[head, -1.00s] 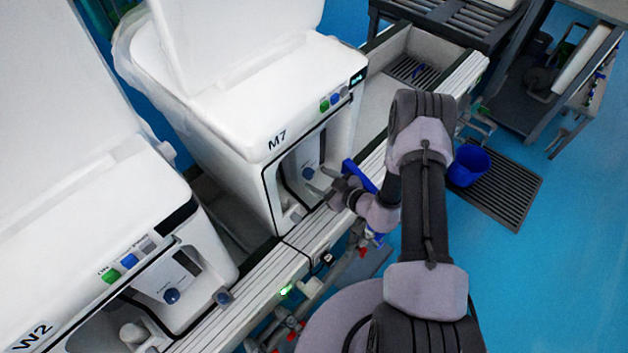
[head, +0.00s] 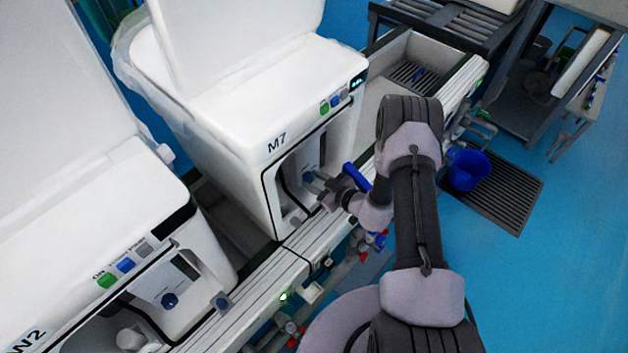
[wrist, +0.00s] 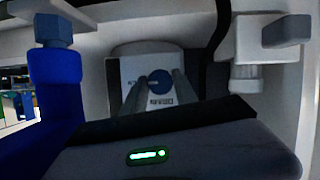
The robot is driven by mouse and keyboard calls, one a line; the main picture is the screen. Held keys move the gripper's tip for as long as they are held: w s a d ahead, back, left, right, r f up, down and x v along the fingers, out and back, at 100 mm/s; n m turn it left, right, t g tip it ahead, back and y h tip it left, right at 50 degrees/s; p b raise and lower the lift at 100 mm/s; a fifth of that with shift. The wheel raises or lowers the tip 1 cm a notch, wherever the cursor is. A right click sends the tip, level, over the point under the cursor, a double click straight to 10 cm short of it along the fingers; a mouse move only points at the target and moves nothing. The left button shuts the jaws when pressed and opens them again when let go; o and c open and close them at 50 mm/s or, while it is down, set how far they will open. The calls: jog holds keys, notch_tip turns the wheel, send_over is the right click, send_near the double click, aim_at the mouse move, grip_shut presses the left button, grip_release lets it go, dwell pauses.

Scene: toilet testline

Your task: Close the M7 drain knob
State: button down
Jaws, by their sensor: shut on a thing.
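The white M7 unit (head: 277,165) stands in the middle of the head view, with "M7" on its front edge. The blue round drain knob (wrist: 160,82) sits on a light panel inside its front recess, and shows small in the head view (head: 308,177). My gripper (wrist: 158,88) reaches into the recess with one finger on each side of the knob and is shut on it. In the head view my gripper (head: 316,180) is at the knob, and its fingertips are small there. The knob's exact turn is hard to read.
The W2 unit (head: 120,250) stands at the lower left. A blue upright part (wrist: 55,85) is close at the left of the wrist view, and a white fitting (wrist: 246,50) at the right. A blue bucket (head: 468,168) stands on a floor grate (head: 505,200).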

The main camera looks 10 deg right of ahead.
jog(key=n+t+h, duration=0.1)
jog(key=n, duration=0.2)
jog(key=shift+a+f, duration=0.1)
jog(key=n+t+h, duration=0.1)
jog(key=n+t+b, duration=0.1)
jog(key=n, duration=0.1)
jog(key=shift+s+f+h, duration=0.1)
jog(key=shift+f+h, duration=0.05)
jog(key=shift+h, duration=0.25)
jog(key=n+t+b, duration=0.2)
jog(key=n, duration=0.2)
jog(key=shift+f, duration=0.1)
jog(key=shift+n+t+b, duration=0.55)
jog(key=shift+n+t, duration=0.15)
jog(key=shift+n, duration=1.2)
jog(key=c, duration=1)
grip_release()
jog(key=shift+o, duration=0.2)
jog(key=shift+s, duration=0.1)
